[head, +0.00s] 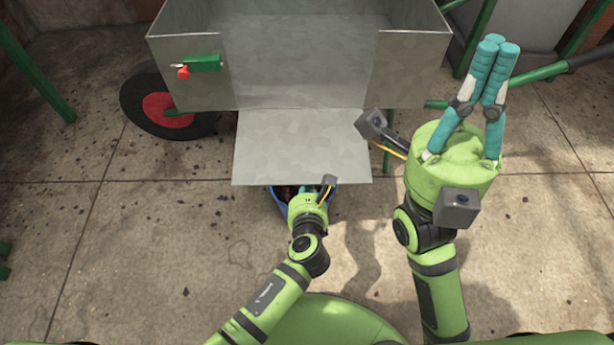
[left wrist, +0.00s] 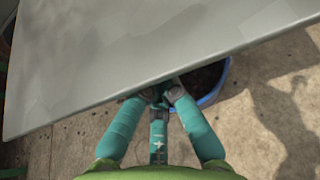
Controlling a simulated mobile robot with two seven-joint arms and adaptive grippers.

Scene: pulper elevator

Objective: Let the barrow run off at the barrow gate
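The barrow (head: 410,70) is a grey metal box on a red-hubbed wheel (head: 160,104). At its front opening, a grey metal flap (head: 300,145) is folded out towards me; its underside edge crosses the left wrist view (left wrist: 130,60). A green latch (head: 205,63) with a red knob sits on the front left panel. A blue bucket (head: 279,196) with dark contents stands under the flap's edge, partly hidden. My left gripper (left wrist: 165,92) is at the flap's near edge beside the bucket, its fingertips hidden. My right gripper (head: 500,45) is raised at the right, fingers together, empty.
A grey bin-like block (head: 520,40) and green bars (head: 570,66) stand at the back right. A green post (head: 40,75) stands at the left. The concrete floor (head: 110,235) is open left of the bucket, with scattered dark bits.

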